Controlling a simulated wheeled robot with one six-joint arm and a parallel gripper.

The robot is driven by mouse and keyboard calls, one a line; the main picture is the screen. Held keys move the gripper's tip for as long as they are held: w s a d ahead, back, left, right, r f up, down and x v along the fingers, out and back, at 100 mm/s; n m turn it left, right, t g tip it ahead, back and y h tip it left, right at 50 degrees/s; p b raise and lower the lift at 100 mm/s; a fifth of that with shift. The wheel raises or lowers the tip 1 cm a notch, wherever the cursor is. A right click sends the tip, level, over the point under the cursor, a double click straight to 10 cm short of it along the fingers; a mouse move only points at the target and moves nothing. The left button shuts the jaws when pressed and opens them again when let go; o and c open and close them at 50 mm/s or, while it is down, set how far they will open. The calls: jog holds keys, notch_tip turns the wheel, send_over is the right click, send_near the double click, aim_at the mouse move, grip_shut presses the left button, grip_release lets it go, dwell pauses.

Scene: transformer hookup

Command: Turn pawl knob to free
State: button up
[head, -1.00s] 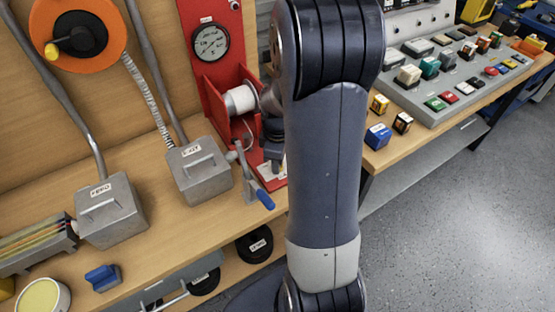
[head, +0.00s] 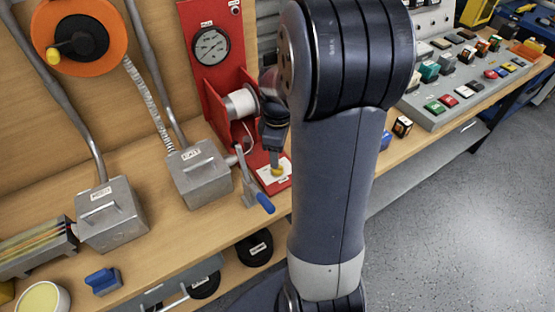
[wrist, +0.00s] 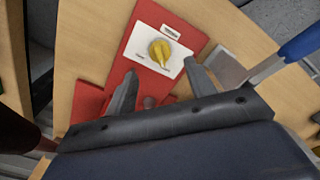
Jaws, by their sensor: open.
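The yellow pawl knob (wrist: 160,51) sits on a white label plate (wrist: 150,66) fixed to the red base (wrist: 133,58). The plate has small markings that I cannot read. In the head view the knob (head: 277,170) shows just below my gripper (head: 275,155). In the wrist view my gripper (wrist: 160,72) is open, with one finger on each side of the picture below the knob. Nothing is between the fingers. The tips look apart from the knob; the exact height gap cannot be told.
A lever with a blue handle (head: 264,202) stands left of the base, close to my gripper. A wire spool (head: 241,102) and a gauge (head: 211,46) are on the red stand. Grey boxes (head: 198,172) fill the left. A button panel (head: 470,90) stands right.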

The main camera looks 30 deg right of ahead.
notch_tip(320, 180, up, 5)
jog(key=shift+r, duration=0.1)
dwell(0.4)
notch_tip(320, 180, down, 11)
jog(key=shift+f, duration=0.15)
dwell(0.4)
jog(key=shift+r, duration=0.25)
